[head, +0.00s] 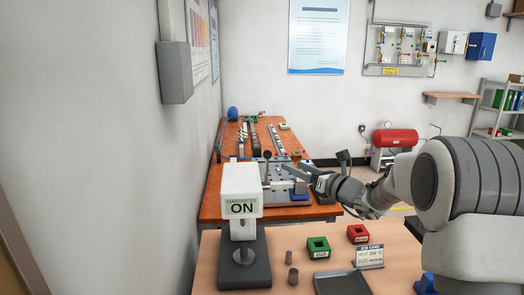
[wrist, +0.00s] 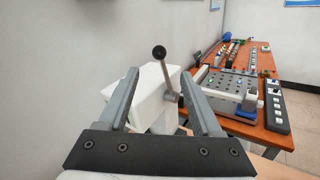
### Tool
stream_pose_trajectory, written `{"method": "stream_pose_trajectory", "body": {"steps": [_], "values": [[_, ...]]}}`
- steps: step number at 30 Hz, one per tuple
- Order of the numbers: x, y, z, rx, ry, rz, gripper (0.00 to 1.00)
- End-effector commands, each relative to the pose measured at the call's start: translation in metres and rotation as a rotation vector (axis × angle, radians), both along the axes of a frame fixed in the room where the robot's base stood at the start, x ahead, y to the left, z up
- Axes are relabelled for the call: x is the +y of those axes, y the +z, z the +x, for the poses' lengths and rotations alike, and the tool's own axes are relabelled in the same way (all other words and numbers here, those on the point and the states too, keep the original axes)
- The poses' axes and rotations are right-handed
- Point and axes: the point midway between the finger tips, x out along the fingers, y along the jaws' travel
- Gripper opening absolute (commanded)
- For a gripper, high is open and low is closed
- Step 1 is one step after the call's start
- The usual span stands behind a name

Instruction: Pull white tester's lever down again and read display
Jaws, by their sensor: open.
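The white tester (head: 240,187) stands on the near table on a dark grey base. Its display (head: 242,207) reads "HARDNESS ON"; no number shows. Its lever (head: 267,168) stands up at the tester's right side with a dark ball knob on top. My gripper (head: 277,176) is open and reaches in from the right, at the lever. In the wrist view the lever's knob (wrist: 159,52) and rod show between the two spread fingers (wrist: 159,76). I cannot tell whether a finger touches the rod. The white tester body (wrist: 145,95) is partly hidden behind the left finger.
An orange bench (head: 212,205) with equipment stands behind. A wall is at left.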

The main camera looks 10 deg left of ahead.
Motion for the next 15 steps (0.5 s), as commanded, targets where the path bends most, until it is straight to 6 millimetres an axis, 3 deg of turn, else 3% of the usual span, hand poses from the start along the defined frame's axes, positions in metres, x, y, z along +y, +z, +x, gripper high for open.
{"method": "stream_pose_trajectory", "body": {"steps": [15], "values": [[0.078,0.001,0.066,0.0,0.005,-0.004,0.66]]}}
